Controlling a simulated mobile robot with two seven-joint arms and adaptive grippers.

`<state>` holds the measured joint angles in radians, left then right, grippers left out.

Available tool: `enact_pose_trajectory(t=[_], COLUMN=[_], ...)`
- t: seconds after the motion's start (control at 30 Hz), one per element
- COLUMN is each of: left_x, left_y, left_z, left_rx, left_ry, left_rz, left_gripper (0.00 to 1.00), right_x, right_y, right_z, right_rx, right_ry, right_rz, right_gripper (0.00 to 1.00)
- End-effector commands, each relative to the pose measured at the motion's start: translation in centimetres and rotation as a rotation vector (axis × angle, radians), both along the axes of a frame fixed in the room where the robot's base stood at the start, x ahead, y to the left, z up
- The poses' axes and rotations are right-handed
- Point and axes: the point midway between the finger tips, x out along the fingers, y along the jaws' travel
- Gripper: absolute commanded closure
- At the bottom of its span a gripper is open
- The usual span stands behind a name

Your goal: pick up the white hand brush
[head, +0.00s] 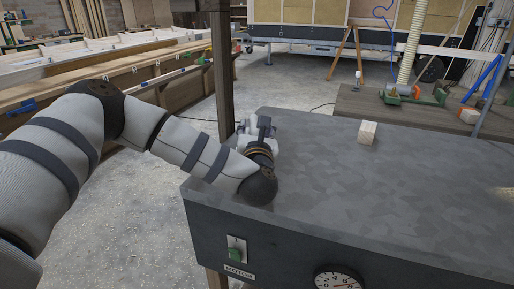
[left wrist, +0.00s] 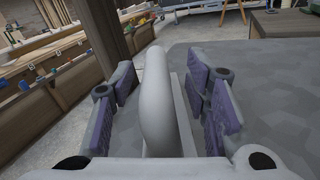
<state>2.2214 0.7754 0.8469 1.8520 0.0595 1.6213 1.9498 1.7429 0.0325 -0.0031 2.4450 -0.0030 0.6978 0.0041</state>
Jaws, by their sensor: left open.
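The white hand brush (left wrist: 156,100) shows in the left wrist view as a smooth, curved white handle with a flat pale part along its right side. It is at the left end of the grey tabletop (head: 320,190). My left gripper (left wrist: 163,84) is open, with its purple-padded fingers on either side of the brush. Gaps show between the pads and the handle. In the head view my left gripper (head: 262,128) is over the tabletop's left end, and my wrist and gripper largely hide the brush. My right gripper is in neither view.
A small pale block (head: 367,133) stands near the tabletop's far edge. A dark post (head: 222,70) rises just beyond the left corner. The tabletop's front panel carries a switch (head: 236,250) and a round dial (head: 338,278). The tabletop's middle and right are clear.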

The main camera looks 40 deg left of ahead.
Motion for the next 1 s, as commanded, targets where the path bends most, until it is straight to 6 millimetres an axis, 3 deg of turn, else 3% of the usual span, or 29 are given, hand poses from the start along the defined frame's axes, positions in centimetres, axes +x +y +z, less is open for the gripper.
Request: enact_pose_trajectory(t=[0.17,0.3,0.37,0.77,0.93,1.0], left_x=[0.0,0.0,0.0,0.0,-0.1,-1.2], left_y=[0.0,0.0,0.0,0.0,-0.1,-1.3], left_z=[0.2,0.2,0.2,0.8,4.0,5.7], left_rx=[0.0,0.0,0.0,0.001,-0.002,-0.003], left_ry=[-0.002,-0.002,-0.002,-0.005,-0.01,-0.01], left_rz=[0.0,0.0,0.0,0.0,-0.001,-0.004], left_gripper=[0.57,0.89,1.0,1.0,1.0,1.0], right_x=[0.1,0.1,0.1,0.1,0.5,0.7], right_y=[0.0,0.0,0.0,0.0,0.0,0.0], right_z=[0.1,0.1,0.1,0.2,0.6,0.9], right_rx=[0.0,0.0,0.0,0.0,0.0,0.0], right_ry=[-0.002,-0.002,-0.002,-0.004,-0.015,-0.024], right_rz=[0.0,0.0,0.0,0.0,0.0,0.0], right_gripper=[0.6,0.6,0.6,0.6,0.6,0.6])
